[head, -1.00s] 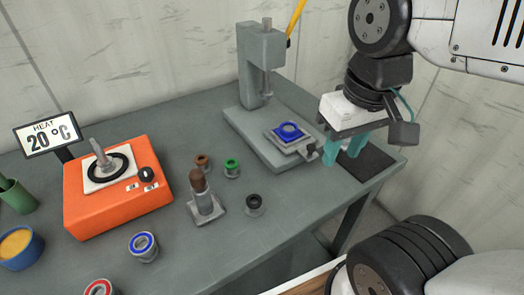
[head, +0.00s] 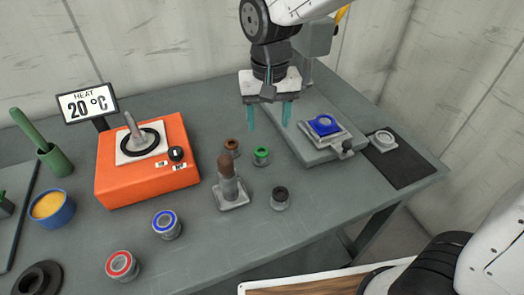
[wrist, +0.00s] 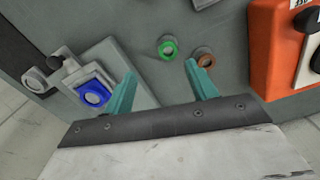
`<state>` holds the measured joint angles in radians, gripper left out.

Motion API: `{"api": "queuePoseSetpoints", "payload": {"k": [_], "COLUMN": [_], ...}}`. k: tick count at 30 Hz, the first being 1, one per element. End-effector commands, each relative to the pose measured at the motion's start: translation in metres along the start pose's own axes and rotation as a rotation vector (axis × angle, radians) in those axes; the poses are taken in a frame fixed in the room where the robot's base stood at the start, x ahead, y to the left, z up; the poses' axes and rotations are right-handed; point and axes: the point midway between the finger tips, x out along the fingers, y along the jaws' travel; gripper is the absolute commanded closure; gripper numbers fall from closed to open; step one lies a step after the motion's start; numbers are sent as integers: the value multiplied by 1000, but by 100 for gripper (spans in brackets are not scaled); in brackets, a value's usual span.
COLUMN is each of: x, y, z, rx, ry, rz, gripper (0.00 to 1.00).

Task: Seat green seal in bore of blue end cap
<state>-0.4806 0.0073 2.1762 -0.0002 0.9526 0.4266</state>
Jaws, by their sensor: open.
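The green seal (head: 261,154) sits on top of a small grey stand on the bench. It also shows in the wrist view (wrist: 168,48), beyond and between my fingertips. The blue end cap (head: 323,125) lies in the grey vise on the press base, its round bore facing up and looking empty. It also shows in the wrist view (wrist: 95,96), left of my left finger. My gripper (head: 269,122) is open and empty, with teal fingers pointing down. It hangs above the bench behind the green seal and left of the blue end cap.
A brown ring (head: 232,146) and a black ring (head: 280,192) on stands flank the seal. A brown-tipped tool (head: 229,180) stands close in front. The orange heater (head: 145,180) is left, the press (head: 315,40) behind. A grey ring part (head: 383,138) lies on a dark mat.

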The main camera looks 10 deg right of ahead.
Motion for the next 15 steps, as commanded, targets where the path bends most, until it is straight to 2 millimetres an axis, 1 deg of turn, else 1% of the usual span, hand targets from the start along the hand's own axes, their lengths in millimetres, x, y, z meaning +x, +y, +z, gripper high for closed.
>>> {"api": "queuePoseSetpoints", "payload": {"k": [1,5,15], "x": [5,15,54], "y": [-8,-16,-14], "z": [-3,-7,-8], "rx": [-4,-3,0], "ry": [-4,-7,-8], "rz": [2,3,3], "gripper": [43,43,43]}}
